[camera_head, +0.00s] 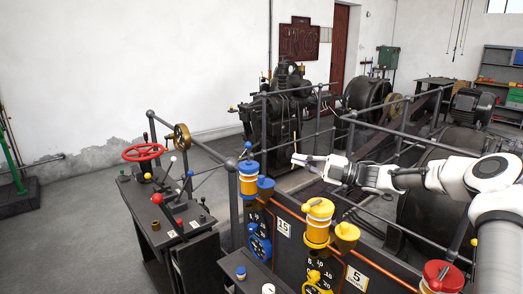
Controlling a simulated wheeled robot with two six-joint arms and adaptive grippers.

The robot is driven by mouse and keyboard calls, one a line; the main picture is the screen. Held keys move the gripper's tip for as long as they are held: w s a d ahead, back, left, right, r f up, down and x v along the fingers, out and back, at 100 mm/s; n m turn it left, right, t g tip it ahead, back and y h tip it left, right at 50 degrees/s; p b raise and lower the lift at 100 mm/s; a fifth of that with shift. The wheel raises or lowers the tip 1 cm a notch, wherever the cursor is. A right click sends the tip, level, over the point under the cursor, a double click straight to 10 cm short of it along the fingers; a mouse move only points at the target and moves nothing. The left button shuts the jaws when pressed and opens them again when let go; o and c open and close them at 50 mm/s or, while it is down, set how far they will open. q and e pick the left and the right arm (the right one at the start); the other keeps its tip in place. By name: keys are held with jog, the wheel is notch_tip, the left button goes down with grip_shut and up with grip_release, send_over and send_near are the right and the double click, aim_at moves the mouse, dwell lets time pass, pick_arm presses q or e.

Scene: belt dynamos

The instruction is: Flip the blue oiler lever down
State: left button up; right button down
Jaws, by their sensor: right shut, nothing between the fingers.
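The blue oiler (249,179) stands on the dark panel near the middle, with an amber glass body between blue bands. A small blue-tipped lever (248,147) appears to stand upright on its top. A blue cup (265,187) sits beside it on the right. My right gripper (300,161) reaches in from the right, shut and empty. In the picture its fingertips are to the right of the blue oiler, apart from it, at about the height of its top. My left gripper is not in view.
A yellow oiler (318,222) stands to the right along the panel, then a red one (441,277). A control stand with a red handwheel (144,152) and several levers is at left. Grey railings (350,138) and dark machines lie behind.

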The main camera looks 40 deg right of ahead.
jog(key=p, duration=0.2)
send_near(250, 145)
jog(key=x, duration=0.4)
jog(key=shift+w+a, duration=0.25)
jog(key=shift+w, duration=0.05)
jog(key=shift+p+x, duration=0.5)
jog(key=shift+x, duration=0.6)
jog(key=shift+w+d+f, duration=0.15)
jog(key=shift+w+f, duration=0.1)
jog(key=shift+w, duration=0.1)
